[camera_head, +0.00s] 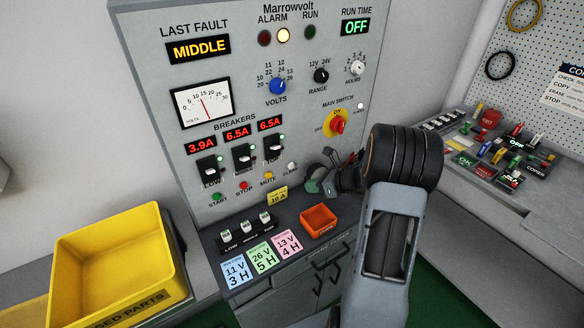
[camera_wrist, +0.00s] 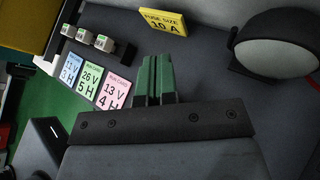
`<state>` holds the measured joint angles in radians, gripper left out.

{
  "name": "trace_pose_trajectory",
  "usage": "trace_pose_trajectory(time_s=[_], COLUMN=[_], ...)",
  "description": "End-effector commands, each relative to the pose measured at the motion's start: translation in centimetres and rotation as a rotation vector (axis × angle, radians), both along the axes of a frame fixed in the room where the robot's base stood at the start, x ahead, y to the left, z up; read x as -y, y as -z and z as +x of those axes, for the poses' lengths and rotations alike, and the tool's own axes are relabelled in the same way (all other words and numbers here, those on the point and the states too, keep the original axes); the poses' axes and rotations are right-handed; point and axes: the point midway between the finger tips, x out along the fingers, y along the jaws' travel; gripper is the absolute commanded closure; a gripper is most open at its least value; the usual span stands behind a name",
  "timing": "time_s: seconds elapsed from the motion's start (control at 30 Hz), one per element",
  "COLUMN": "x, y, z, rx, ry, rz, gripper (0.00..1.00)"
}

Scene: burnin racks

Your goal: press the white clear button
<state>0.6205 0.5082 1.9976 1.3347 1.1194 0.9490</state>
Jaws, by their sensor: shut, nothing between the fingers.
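The white clear button (camera_head: 292,166) is a small pale button on the lower front of the grey Marrowvolt panel (camera_head: 225,100), at the right end of the row of small coloured buttons. It is not seen in the wrist view. My gripper (camera_wrist: 155,60) has green fingers that lie together with nothing between them, over the grey shelf in the wrist view. In the head view my arm comes up from the bottom right, and its far end is crowded by dark parts right of the button. I see no contact between the fingers and the button.
A yellow fuse size card (camera_head: 277,193) and an orange tray (camera_head: 319,221) are below the button. Run cards (camera_head: 262,255) lie on the shelf front. A black round object (camera_wrist: 275,45) stands right of my fingers. A yellow bin (camera_head: 115,262) is at the left.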

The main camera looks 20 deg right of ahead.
Motion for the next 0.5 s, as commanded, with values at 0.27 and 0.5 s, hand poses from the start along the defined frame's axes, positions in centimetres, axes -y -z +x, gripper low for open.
trace_pose_trajectory(time_s=[0.27,0.5], x=[-0.8,-1.2], y=[0.1,0.0], z=[3.5,5.7], rx=[0.001,0.001], ry=[-0.003,-0.003], rz=[-0.001,0.0], gripper=[1.0,1.0])
